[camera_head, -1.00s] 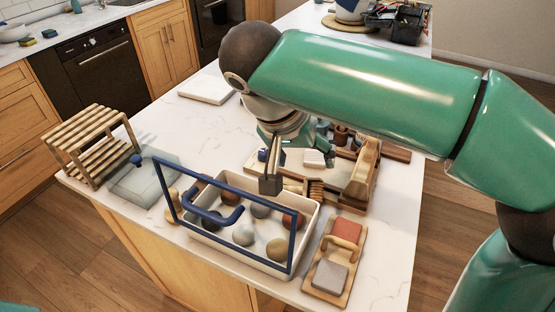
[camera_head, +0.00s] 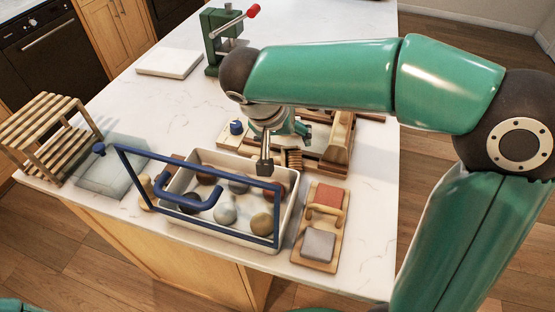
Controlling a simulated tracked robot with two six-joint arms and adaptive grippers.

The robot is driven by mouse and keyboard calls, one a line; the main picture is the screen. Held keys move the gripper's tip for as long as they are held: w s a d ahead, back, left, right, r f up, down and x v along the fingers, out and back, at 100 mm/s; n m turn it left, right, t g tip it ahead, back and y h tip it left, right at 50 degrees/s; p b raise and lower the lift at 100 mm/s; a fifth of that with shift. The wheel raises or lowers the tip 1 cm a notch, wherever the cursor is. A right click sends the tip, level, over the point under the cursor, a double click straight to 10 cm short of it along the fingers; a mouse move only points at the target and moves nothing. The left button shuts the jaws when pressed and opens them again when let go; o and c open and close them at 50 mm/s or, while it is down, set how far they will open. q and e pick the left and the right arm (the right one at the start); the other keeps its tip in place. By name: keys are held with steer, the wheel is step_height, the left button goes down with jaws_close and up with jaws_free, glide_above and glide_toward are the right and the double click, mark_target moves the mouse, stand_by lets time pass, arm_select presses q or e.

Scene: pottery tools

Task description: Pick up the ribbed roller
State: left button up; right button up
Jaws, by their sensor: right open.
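A brown ribbed piece (camera_head: 293,159), which looks like the ribbed roller, lies at the front of the wooden tool holder (camera_head: 336,150), just behind the white tray. Only part of it shows. My right gripper (camera_head: 282,150) is open and points down over this spot, with one dark finger to the left of the ribbed piece and close to it. I cannot tell whether they touch. The wrist and fingers hide part of the holder. My left gripper is out of view.
A white tray (camera_head: 288,222) with several balls and a blue frame (camera_head: 200,240) standing over it is in front. A wooden board (camera_head: 318,262) with two blocks lies to the right.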

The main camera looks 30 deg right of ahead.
mark_target(291, 147)
steer(key=shift+p+x, duration=0.35)
steer(key=shift+x, duration=2.25)
steer(key=c, duration=1.3)
steer(key=shift+r, duration=0.1)
